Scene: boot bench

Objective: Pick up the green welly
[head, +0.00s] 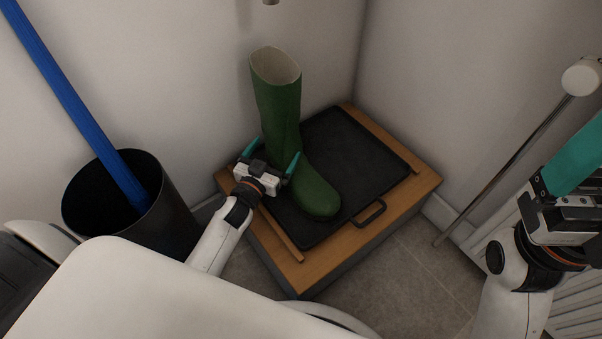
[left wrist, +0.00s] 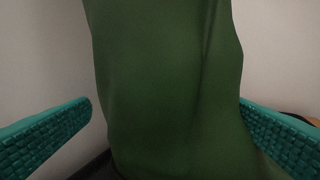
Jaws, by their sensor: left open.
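The green welly (head: 280,112) stands upright on a black tray (head: 352,150), its open top up and its toe pointing to the lower right. My left gripper (head: 271,162) is at the lower shaft of the welly, its teal fingers open on either side of it. In the left wrist view the green shaft (left wrist: 170,90) fills the middle between the two spread fingers, with gaps visible beside it. My right gripper (head: 575,165) is at the right edge of the head view, away from the welly; its fingertips run out of the picture.
The tray has a handle (head: 369,212) and lies on a low wooden bench (head: 416,190) in the wall corner. A black bin (head: 172,215) with a blue pole (head: 75,100) stands left. A metal rod (head: 505,168) leans at the right. Tiled floor (head: 405,265) shows in front.

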